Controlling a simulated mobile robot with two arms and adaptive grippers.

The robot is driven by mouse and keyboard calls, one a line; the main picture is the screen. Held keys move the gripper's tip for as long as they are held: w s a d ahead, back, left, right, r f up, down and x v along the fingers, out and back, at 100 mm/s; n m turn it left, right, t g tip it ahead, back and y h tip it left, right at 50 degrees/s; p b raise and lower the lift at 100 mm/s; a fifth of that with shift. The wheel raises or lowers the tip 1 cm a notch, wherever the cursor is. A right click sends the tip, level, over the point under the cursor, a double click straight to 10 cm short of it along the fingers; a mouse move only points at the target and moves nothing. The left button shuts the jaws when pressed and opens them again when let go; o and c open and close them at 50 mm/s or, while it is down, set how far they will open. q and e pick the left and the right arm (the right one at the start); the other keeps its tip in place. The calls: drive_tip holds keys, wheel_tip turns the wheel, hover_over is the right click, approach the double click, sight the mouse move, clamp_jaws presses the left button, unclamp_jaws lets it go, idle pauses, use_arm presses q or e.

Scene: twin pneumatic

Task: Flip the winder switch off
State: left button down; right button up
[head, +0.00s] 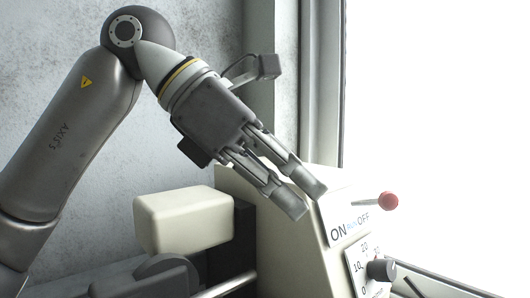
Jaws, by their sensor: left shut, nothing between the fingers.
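The winder switch is a thin lever with a red ball knob (388,201) on a cream machine housing (290,240). Its stem points to the right in the head view, above the word OFF on the ON/OFF label (338,232). My left gripper (302,197) reaches down from the upper left, its fingertips by the top edge of the housing. It is shut with nothing in it. Its fingertips are left of the knob, apart from it in the picture; the depth between them is hard to tell. My right gripper is not in view.
A dial with a dark knob (381,270) sits below the label. A cream padded block (183,221) and dark machine parts stand to the left of the housing. A grey wall is behind, with a bright white opening at the right.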

sight(374, 200)
use_arm(q)
drive_tip(key=d+p, duration=0.1)
drive_tip(key=d, duration=0.1)
drive_tip(key=d+f+p, duration=0.1)
drive_tip(key=d, duration=0.2)
drive_tip(key=shift+s+d+f, duration=0.1)
drive_tip(key=shift+d+f, duration=0.05)
drive_tip(key=shift+d, duration=0.15)
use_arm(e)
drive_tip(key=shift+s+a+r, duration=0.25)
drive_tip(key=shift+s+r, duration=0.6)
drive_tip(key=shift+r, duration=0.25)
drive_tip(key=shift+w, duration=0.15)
use_arm(q)
drive_tip(key=shift+s+d+n, duration=0.1)
drive_tip(key=shift+d+n, duration=0.1)
drive_tip(key=shift+n, duration=0.1)
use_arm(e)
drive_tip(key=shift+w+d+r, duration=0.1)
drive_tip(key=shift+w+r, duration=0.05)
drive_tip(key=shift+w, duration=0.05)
